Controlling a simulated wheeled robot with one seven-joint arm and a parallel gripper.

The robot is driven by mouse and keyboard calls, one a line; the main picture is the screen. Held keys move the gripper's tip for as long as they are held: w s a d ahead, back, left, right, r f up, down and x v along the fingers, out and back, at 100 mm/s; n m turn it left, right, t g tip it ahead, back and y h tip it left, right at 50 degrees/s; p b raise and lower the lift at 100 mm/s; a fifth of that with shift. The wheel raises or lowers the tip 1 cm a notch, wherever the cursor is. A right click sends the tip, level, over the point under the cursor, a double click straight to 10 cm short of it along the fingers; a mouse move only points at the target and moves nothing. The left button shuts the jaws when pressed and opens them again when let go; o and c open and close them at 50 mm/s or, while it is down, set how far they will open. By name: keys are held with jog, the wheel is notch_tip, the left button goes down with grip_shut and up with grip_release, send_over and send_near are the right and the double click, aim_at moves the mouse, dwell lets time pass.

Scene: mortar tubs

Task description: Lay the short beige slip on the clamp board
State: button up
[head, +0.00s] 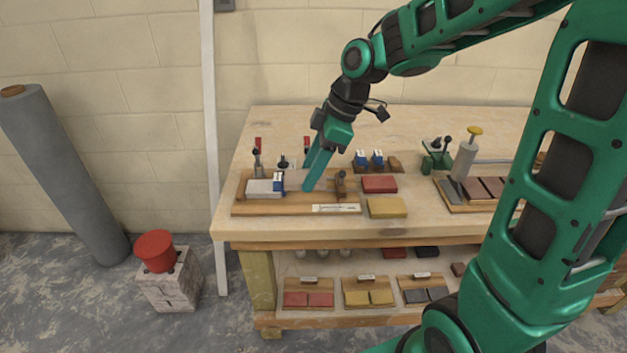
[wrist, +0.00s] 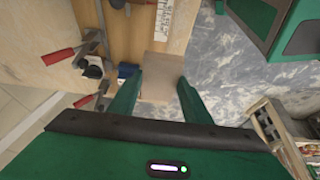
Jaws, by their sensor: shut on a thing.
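My gripper (head: 306,188) reaches down over the clamp board (head: 285,208) on the bench. In the wrist view my gripper (wrist: 158,95) is shut on the short beige slip (wrist: 158,82), a flat, greyish-beige piece between the fingertips. I cannot tell whether the slip touches the board.
A light grey slab (head: 262,189) with a blue-topped piece (head: 279,182) lies left of my fingers. Red-handled clamps (head: 258,145) stand behind. A wooden knob-like tool (head: 340,184) is just right, then red (head: 379,184) and yellow (head: 387,207) blocks.

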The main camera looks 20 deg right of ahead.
jog(key=w+d+f, duration=0.1)
jog(key=w, duration=0.1)
jog(key=w+d+f, duration=0.1)
jog(key=w+f, duration=0.1)
jog(key=w+d+f, duration=0.1)
jog(key=w, duration=0.1)
jog(key=shift+w+d+f, duration=0.15)
jog(key=shift+d+f, duration=0.05)
jog(key=shift+d, duration=0.2)
jog(key=shift+f, duration=2.05)
jog(key=shift+f, duration=0.1)
jog(key=o, duration=1)
jog(key=v, duration=1.2)
jog(key=s+d+f+m+h, duration=0.1)
jog(key=s+d+m, duration=0.3)
jog(key=s+m, duration=0.3)
jog(key=s+d+f+m+g+h, duration=0.1)
jog(key=s+d+m, duration=0.3)
jog(key=s, duration=0.9)
jog(key=s+d+f+m+h, duration=0.1)
jog(key=s+d+m+h, duration=0.1)
jog(key=s+d+m, duration=0.3)
jog(key=s+m, duration=0.4)
jog(key=s, duration=0.1)
jog(key=shift+f+m+g, duration=0.2)
jog(key=shift+m+g, duration=0.1)
jog(key=shift+m, duration=0.1)
